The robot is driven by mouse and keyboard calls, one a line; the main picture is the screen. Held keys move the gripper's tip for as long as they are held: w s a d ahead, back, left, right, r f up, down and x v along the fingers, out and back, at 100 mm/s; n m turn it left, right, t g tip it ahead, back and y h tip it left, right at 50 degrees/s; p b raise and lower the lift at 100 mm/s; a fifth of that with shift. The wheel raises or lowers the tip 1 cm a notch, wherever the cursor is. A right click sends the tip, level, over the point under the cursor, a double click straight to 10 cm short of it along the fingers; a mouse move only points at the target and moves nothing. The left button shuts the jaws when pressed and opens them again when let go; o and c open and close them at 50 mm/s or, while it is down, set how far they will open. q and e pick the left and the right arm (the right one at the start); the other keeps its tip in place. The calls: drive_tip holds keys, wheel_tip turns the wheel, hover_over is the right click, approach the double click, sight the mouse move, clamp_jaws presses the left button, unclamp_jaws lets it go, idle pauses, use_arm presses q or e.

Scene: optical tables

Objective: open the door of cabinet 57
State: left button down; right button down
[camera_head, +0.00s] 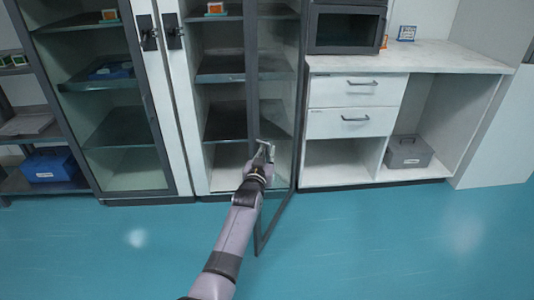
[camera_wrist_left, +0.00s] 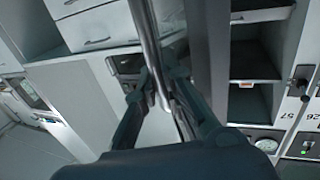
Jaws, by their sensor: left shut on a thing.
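Cabinet 57 (camera_head: 232,75) is the middle tall cabinet in the head view, with several dark shelves. Its dark-framed glass door (camera_head: 258,222) stands open, swung out over the floor. My right gripper is out of view.
At left stands another glass-door cabinet (camera_head: 120,130), shut. At right are a white counter (camera_head: 440,57) with drawers, a microwave (camera_head: 346,27) and a grey box (camera_head: 408,152) below. The teal floor (camera_head: 370,240) in front is clear.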

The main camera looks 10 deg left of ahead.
use_arm(q)
drive_tip(key=shift+r, duration=0.15)
drive_tip(key=c, duration=2)
unclamp_jaws()
drive_tip(key=shift+w, duration=0.1)
drive_tip(key=shift+o, duration=0.2)
drive_tip(key=s, duration=1.2)
drive_tip(key=shift+d, duration=0.1)
drive_tip(key=shift+c, duration=0.3)
